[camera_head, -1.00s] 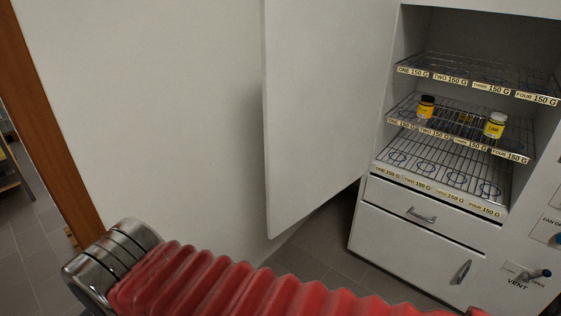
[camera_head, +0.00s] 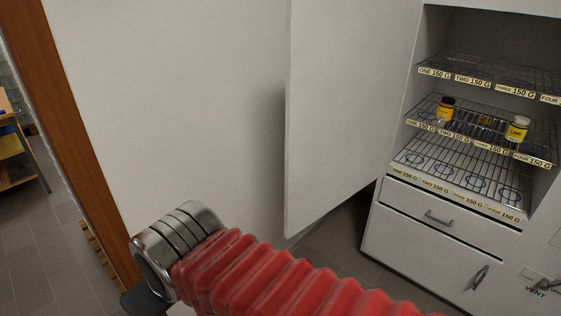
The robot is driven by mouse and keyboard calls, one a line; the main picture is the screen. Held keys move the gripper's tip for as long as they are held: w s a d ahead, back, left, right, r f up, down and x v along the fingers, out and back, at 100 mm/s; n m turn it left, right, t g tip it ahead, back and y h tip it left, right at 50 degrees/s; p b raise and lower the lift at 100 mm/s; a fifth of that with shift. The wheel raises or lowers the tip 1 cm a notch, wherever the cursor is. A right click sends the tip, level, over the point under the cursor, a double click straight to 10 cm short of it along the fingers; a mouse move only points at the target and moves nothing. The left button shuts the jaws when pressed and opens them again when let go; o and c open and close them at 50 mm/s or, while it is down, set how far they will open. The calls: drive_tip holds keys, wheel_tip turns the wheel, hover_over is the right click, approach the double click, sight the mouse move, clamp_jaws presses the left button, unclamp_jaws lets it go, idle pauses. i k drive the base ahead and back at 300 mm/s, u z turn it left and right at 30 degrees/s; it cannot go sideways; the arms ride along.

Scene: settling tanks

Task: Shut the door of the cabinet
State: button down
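The cabinet (camera_head: 400,215) is white and stands at the right, with its upper compartment open. Its white door (camera_head: 335,110) stands wide open, swung out to the left of the compartment. My arm, with a red ribbed sleeve and a metal joint, crosses the bottom of the view in front of the door's lower part. I see no contact between arm and door. My gripper is not clearly in view; only a dark piece below the metal joint shows at the lower left, and I cannot tell what it is.
Wire shelves (camera_head: 480,180) hold a dark-capped yellow jar (camera_head: 445,112) and a white-capped yellow jar (camera_head: 517,129). A drawer (camera_head: 440,215) and lower door sit below. A pale wall (camera_head: 170,100) is behind; a brown frame (camera_head: 65,130) and grey floor (camera_head: 60,255) are left.

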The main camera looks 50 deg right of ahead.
sight(348, 61)
drive_tip(key=i, duration=1)
